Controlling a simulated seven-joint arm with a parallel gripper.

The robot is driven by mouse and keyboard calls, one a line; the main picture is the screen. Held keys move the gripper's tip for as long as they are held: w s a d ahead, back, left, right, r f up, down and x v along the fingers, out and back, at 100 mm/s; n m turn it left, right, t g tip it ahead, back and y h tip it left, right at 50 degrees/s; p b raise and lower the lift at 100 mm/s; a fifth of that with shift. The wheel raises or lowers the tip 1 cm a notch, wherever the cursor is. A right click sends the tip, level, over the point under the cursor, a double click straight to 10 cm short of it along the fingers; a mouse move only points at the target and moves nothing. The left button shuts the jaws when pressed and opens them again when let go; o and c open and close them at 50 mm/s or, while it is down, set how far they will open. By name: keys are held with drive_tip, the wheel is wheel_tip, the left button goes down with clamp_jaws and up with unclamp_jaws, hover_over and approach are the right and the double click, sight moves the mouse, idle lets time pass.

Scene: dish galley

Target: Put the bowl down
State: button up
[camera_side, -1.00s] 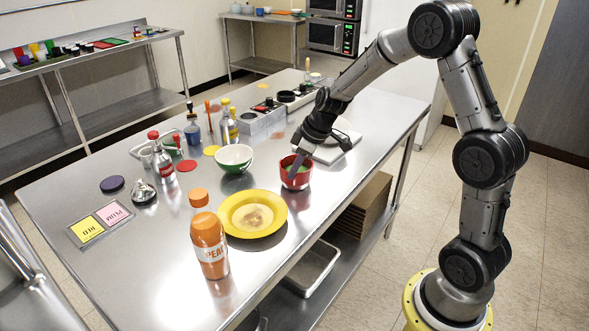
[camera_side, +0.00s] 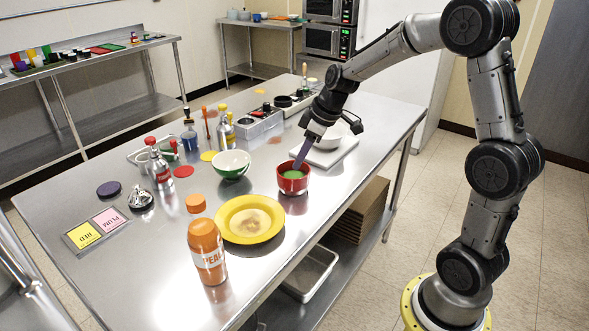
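A red bowl (camera_side: 293,184) with a green inside stands upright on the steel table, right of the yellow plate. My gripper (camera_side: 304,150) is just above and behind it. One long purple-grey finger slants down to the red bowl's far rim; I cannot tell whether it touches. The other finger is not clear, so the opening cannot be read. A green bowl (camera_side: 232,170) with a white inside stands to the left, apart from my gripper. A white rounded thing (camera_side: 328,137), perhaps another bowl, is partly hidden behind my gripper on a white board (camera_side: 325,157).
A yellow plate (camera_side: 232,234) and an orange bottle (camera_side: 207,250) stand in front. A red-capped bottle (camera_side: 160,168) and several other bottles stand at left and behind. A label panel (camera_side: 96,230) lies at the left edge. The table's right edge is near the red bowl.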

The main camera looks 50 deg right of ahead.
drive_tip(key=s+a+r+m, duration=0.1)
drive_tip(key=s+a+r, duration=0.35)
drive_tip(key=s, duration=0.25)
drive_tip(key=s+a+r+m, duration=0.1)
drive_tip(key=s+a+r, duration=0.35)
drive_tip(key=s, duration=0.25)
drive_tip(key=s+a+f+m+t+h, duration=0.1)
drive_tip(key=s+m, duration=0.1)
drive_tip(key=s, duration=0.9)
drive_tip(key=shift+s+a+f, duration=0.25)
drive_tip(key=shift+s+a, duration=0.05)
drive_tip(key=shift+a, duration=0.05)
